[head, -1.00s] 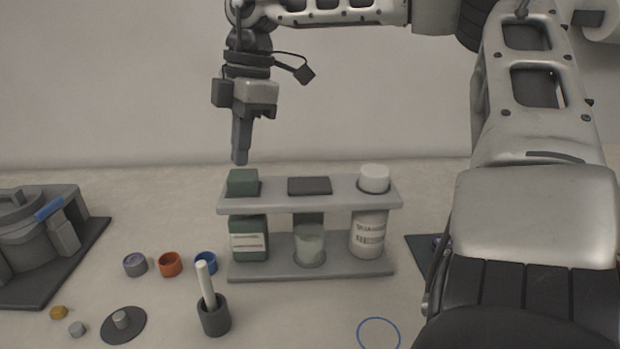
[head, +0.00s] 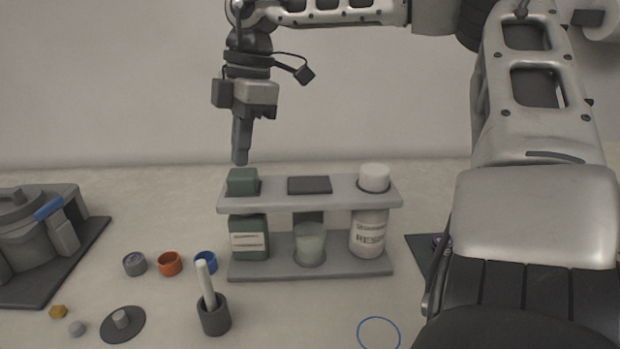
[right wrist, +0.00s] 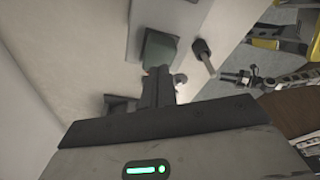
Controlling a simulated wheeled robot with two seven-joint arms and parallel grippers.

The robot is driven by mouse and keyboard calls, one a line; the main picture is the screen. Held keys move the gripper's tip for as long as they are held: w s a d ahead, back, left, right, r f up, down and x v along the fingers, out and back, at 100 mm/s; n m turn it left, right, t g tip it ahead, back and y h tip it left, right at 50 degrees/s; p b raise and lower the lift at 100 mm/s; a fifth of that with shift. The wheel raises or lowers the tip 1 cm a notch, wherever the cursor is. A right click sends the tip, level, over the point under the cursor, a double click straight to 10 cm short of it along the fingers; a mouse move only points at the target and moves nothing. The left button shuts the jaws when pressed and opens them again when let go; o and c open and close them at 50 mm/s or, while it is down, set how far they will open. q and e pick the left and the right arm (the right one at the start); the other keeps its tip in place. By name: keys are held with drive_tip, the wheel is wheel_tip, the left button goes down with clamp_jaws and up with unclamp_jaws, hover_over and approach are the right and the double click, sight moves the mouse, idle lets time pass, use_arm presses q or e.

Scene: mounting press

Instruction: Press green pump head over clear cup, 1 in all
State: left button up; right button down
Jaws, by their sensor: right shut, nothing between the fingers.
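The green pump head (head: 242,181) is a square block on the top shelf at the left, above a green bottle (head: 249,240) with a white label. The clear cup (head: 310,244) stands on the lower plate at the middle place, to the right of the green bottle. My right gripper (head: 240,160) points down just over the pump head, shut and empty; I cannot tell whether its tips touch it. In the right wrist view the closed fingers (right wrist: 159,72) are close to the green head (right wrist: 160,48). My left gripper is not in view.
The grey rack (head: 300,200) also holds a dark block (head: 309,185) and a white-capped bottle (head: 370,232). A dark cup with a white rod (head: 213,315) stands in front. Small coloured rings (head: 170,264) lie left, beside a grey press (head: 35,235). A blue ring (head: 379,320) lies front right.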

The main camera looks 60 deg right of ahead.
sight(242, 172)
drive_tip(key=shift+f+b, duration=1.15)
drive_tip(key=shift+f, duration=0.45)
drive_tip(key=shift+r+p, duration=1.3)
drive_tip(key=shift+r, duration=0.35)
drive_tip(key=shift+r, duration=0.1)
wheel_tip(242, 172, up, 6)
drive_tip(key=p, duration=0.4)
drive_tip(key=shift+p, duration=0.35)
